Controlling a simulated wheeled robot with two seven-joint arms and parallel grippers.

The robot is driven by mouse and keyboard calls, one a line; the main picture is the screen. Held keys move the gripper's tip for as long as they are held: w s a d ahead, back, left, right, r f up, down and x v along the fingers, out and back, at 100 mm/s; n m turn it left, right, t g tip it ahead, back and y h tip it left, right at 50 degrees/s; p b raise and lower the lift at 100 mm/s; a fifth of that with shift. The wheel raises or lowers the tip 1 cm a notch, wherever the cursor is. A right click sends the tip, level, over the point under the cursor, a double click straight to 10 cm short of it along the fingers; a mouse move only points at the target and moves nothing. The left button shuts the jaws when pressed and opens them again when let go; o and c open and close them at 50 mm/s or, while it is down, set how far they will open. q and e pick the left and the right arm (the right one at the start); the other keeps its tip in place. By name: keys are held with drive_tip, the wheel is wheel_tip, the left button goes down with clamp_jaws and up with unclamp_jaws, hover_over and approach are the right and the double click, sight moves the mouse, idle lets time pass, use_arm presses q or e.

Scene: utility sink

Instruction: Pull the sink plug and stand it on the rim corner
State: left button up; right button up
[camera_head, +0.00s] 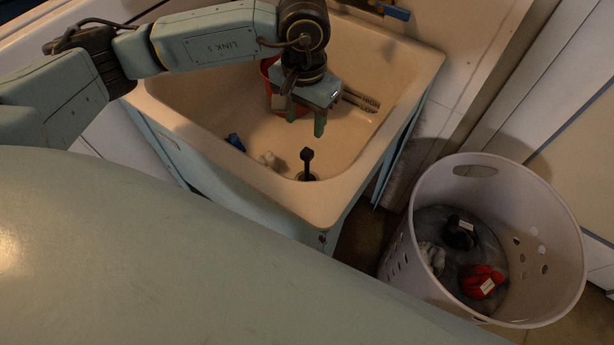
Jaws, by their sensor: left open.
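The sink plug (307,163), a dark upright stem with a wider top, stands at the drain in the basin floor, close to the front wall. The sink (400,60) is a cream basin with a flat rim; its front rim corner (322,215) is bare. My left gripper (305,122) hangs over the basin, pointing down, behind and above the plug and apart from it. Its fingers are open with nothing seen between them. My right gripper is not in view.
A red container (268,82) stands in the basin behind my left gripper. A blue item (236,142) and a pale lump (267,159) lie left of the plug. A blue-handled tap (396,12) is at the back. A laundry basket (540,195) holding items stands right.

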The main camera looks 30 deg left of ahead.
sight(307, 152)
use_arm(q)
wheel_tip(307, 152, down, 7)
drive_tip(key=shift+f+b, duration=0.2)
drive_tip(key=shift+b, duration=0.55)
drive_tip(key=f, duration=0.1)
drive_tip(key=f+b, duration=0.1)
drive_tip(key=f, duration=0.2)
drive_tip(key=shift+w+d+f+b, duration=0.15)
drive_tip(key=shift+w+f+b, duration=0.15)
drive_tip(key=shift+f, duration=0.6)
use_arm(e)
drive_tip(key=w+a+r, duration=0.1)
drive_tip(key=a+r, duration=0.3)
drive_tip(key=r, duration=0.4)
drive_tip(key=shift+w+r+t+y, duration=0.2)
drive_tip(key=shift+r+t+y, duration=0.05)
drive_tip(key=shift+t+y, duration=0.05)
use_arm(q)
drive_tip(key=shift+c, duration=0.4)
clamp_jaws()
